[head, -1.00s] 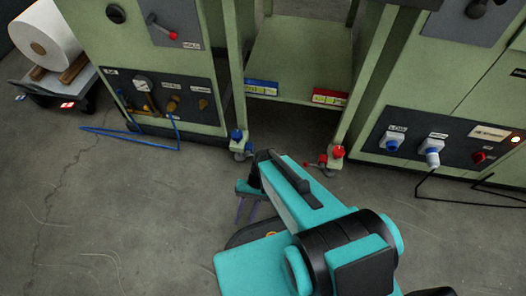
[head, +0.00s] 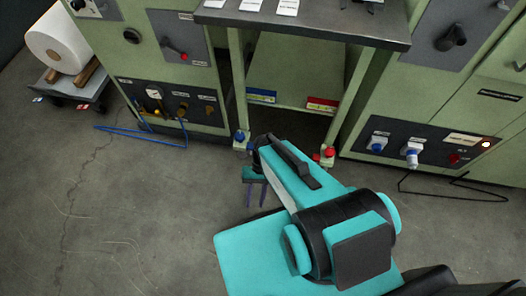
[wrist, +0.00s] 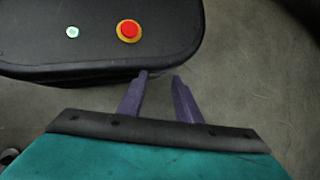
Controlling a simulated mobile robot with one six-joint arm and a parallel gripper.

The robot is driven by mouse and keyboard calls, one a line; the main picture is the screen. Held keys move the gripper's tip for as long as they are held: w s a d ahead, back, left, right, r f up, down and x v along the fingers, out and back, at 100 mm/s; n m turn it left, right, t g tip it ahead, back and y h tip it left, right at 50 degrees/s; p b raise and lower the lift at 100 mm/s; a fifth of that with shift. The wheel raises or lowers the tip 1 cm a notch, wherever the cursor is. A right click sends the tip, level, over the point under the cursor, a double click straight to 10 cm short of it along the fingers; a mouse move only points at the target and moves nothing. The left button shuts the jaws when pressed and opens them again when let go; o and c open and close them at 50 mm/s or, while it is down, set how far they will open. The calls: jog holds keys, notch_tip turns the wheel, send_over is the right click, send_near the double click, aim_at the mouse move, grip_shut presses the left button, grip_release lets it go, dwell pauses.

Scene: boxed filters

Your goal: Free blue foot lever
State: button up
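The blue foot lever (head: 239,136) is at the foot of the left leg of the workbench (head: 309,29), low near the floor. Its exact tilt is too small to tell. A red foot lever (head: 329,151) is at the right leg's foot. My gripper (head: 256,204) points down in front of the bench, nearer to me and slightly right of the blue lever, apart from it. In the wrist view my gripper (wrist: 159,76) shows two purple fingers spread with nothing between them. Neither lever shows in the wrist view.
Green cabinets stand left (head: 180,85) and right (head: 420,95) of the bench. A blue hose (head: 145,138) and a black cable (head: 440,194) lie on the floor. A paper roll (head: 58,40) is at far left. The floor before the bench is mostly clear.

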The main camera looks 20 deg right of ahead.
jog(key=s+d+r+n+h+p, duration=0.1)
jog(key=d+r+p, duration=0.3)
jog(key=r+p, duration=0.7)
jog(key=s+d+r+n+h+p, duration=0.1)
jog(key=d+r+h+p, duration=0.2)
jog(key=r+p, duration=0.8)
jog(key=shift+d+p, duration=0.35)
jog(key=shift+p, duration=0.85)
